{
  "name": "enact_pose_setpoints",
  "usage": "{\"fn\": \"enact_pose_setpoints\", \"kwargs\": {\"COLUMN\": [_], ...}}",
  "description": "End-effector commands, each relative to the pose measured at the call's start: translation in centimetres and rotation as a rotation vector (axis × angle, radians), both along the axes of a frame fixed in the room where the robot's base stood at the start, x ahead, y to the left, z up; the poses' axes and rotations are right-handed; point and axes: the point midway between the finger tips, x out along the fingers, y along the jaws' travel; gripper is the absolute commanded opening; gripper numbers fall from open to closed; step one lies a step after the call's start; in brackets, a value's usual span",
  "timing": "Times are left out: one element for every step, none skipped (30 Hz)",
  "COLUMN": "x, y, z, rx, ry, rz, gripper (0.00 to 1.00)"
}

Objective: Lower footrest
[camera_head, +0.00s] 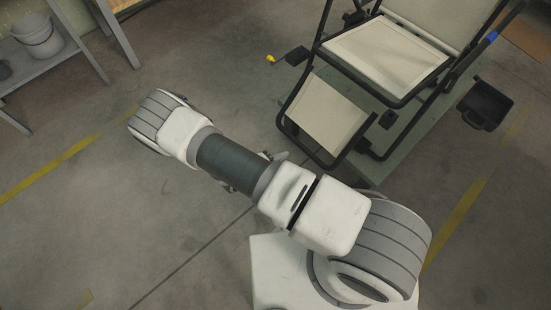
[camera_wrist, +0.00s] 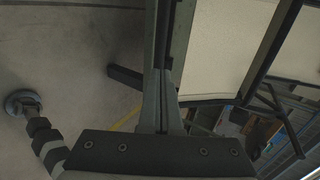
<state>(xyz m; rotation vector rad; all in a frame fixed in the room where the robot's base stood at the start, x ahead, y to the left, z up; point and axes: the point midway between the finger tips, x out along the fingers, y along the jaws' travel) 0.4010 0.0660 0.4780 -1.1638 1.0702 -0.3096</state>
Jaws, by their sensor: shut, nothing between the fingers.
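The folding lounger stands at the upper right of the head view, with a black tube frame and beige fabric. Its footrest (camera_head: 327,112) is the lower beige panel, sloping down from the front of the seat (camera_head: 385,55). In the wrist view, my gripper (camera_wrist: 163,75) is shut and empty, its two fingers side by side. A dark frame tube (camera_wrist: 166,25) runs just beyond the fingertips, with a beige fabric panel (camera_wrist: 228,50) to its right. I cannot tell whether the fingertips touch the tube. In the head view my arm mostly hides the gripper.
The lounger stands on a greenish platform (camera_head: 398,160). A black box with a handle (camera_head: 485,104) is at its right. A black part with a yellow knob (camera_head: 271,59) sticks out left. A grey bench (camera_head: 62,62) with a bucket (camera_head: 37,36) stands upper left. Floor at left is clear.

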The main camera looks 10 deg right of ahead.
Motion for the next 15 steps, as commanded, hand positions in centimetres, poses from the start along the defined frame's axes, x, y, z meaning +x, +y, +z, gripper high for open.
{"fn": "enact_pose_setpoints", "kwargs": {"x": [0.6, 0.9, 1.4, 1.7, 1.9, 2.3, 2.6, 2.9, 3.1, 3.3, 3.5, 3.7, 3.8, 4.0, 4.1], "y": [-1.0, -1.4, -2.0, -2.4, -2.8, -3.3, -3.6, -4.0, -4.4, -4.7, -4.9, -5.1, -5.3, -5.4, -5.6], "z": [-1.0, -1.3, -1.7, -2.0, -2.4, -2.7, -3.0, -3.2, -3.5, -3.7, -3.9, -4.0, -4.1, -4.2, -4.2], "rx": [-0.002, -0.001, -0.001, 0.000, -0.001, -0.001, 0.000, 0.000, 0.000, 0.000, 0.000, 0.001, 0.000, 0.000, 0.001], "ry": [0.001, 0.000, 0.000, -0.001, -0.001, 0.000, -0.002, -0.002, -0.001, 0.000, 0.000, -0.001, -0.002, -0.002, -0.002], "rz": [-0.003, -0.003, -0.002, -0.003, -0.004, -0.002, -0.002, -0.002, -0.003, -0.002, -0.002, -0.002, -0.002, -0.002, -0.002], "gripper": [0.00, 0.00, 0.00, 0.00, 0.00, 0.00, 0.00, 0.00, 0.00, 0.00, 0.00, 0.00, 0.00, 0.00, 0.00]}}
